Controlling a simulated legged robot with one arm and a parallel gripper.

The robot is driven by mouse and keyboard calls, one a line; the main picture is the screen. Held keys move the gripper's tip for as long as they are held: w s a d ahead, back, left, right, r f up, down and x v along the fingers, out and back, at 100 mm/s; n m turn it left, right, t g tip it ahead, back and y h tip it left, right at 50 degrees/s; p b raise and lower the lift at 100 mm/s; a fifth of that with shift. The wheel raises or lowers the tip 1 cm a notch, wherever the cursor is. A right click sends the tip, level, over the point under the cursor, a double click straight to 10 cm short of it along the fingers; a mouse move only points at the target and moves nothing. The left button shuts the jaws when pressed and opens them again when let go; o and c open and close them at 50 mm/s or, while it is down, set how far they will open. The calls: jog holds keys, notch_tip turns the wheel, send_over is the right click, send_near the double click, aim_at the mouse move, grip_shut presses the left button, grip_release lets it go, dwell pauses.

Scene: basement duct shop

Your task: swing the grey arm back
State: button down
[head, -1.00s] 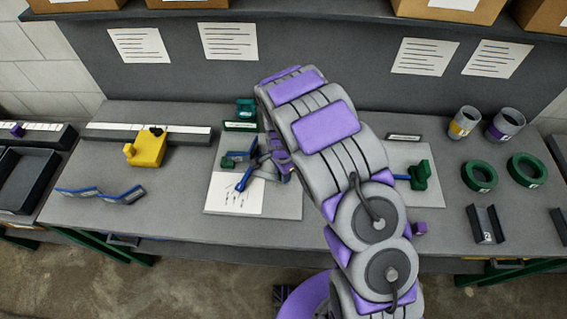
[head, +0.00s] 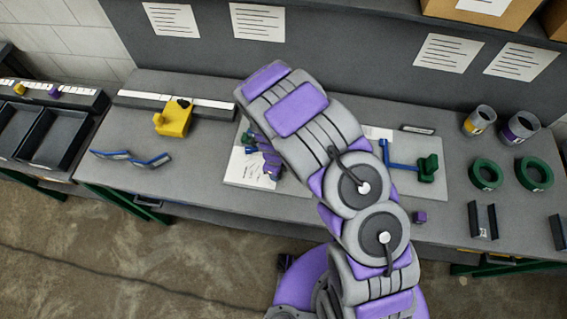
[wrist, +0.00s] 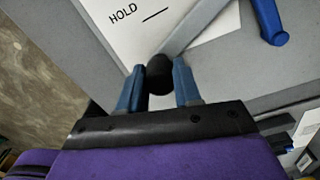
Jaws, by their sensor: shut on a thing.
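My gripper (wrist: 160,82) has its two blue fingers on either side of a black knob (wrist: 159,72) in the wrist view. The knob sits at the end of the grey arm (wrist: 196,28), a flat grey bar that runs up and right over a white sheet (wrist: 125,25) printed "HOLD". A blue rounded part (wrist: 270,22) stands to the right of the bar. In the head view my own arm covers most of the gripper and the grey arm above the left board (head: 295,190); the bar's pivot cannot be seen.
A second board (head: 432,185) with a blue bar and green block (head: 427,168) lies to the right. A yellow block (head: 173,119) and blue hinged strips (head: 130,158) are left.

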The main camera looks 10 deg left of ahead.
jog(key=shift+s+a+r+m+p, duration=0.1)
jog(key=shift+s+a+m+p, duration=0.1)
jog(key=shift+a+m+p, duration=0.65)
jog(key=shift+a, duration=0.1)
jog(key=c, duration=1.2)
grip_release()
jog(key=shift+c, duration=0.2)
jog(key=o, duration=0.5)
jog(key=shift+a, duration=0.2)
jog(key=shift+c, duration=0.2)
jog(key=shift+d, duration=0.1)
jog(key=shift+d+r, duration=0.1)
jog(key=shift+r, duration=0.25)
notch_tip(320, 180, up, 16)
jog(key=shift+a+r+b, duration=0.2)
jog(key=shift+a+b, duration=0.05)
jog(key=shift+b, duration=0.05)
